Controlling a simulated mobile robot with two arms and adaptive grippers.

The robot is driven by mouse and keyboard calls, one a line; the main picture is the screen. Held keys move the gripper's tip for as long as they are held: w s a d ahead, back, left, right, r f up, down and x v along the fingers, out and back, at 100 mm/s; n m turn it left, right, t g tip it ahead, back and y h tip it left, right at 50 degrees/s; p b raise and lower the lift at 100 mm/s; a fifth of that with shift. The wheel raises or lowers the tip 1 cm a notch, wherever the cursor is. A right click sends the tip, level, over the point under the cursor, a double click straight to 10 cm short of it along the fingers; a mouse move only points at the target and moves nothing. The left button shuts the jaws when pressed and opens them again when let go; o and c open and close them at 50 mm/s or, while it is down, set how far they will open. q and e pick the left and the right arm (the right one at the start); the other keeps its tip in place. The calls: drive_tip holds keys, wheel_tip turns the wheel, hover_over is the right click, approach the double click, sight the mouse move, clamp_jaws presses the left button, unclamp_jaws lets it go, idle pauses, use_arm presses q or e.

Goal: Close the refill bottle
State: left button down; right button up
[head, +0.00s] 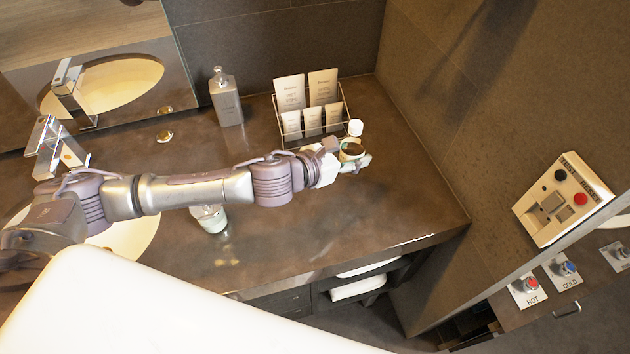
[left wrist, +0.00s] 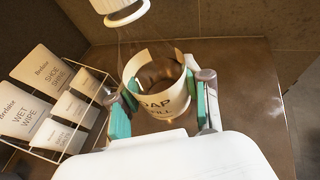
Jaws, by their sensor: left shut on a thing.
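The refill bottle (head: 351,148) is a clear bottle with a cream label. It stands near the right end of the vanity counter and looks tilted in the left wrist view (left wrist: 158,100), where part of the label reads "SOAP". A white ring or cap (head: 355,127) shows at its top, also in the left wrist view (left wrist: 124,13); I cannot tell whether it is open. My left gripper (head: 350,162) is shut on the bottle's labelled body, with teal pads on both sides in the wrist view (left wrist: 158,108). My right gripper is not in view.
A wire rack (head: 310,132) of packets stands just behind the gripper. A grey bottle (head: 226,100) stands at the back. A clear jar or bottle (head: 211,218) is partly hidden under my forearm. Faucet (head: 55,150) and basin are left. The counter's front right is clear; a wall panel (head: 562,200) is right.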

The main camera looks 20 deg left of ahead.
use_arm(q)
drive_tip(key=s+a+f, duration=0.1)
drive_tip(key=a, duration=0.1)
drive_tip(key=s+a+f, duration=0.1)
drive_tip(key=a+f, duration=0.1)
drive_tip(key=s+a+f, duration=0.1)
drive_tip(key=a, duration=0.2)
drive_tip(key=shift+a+f, duration=0.1)
drive_tip(key=shift+f, duration=0.15)
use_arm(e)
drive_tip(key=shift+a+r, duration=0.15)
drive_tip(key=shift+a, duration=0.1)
use_arm(q)
drive_tip(key=shift+f, duration=0.35)
wheel_tip(320, 180, down, 3)
drive_tip(key=shift+f, duration=0.15)
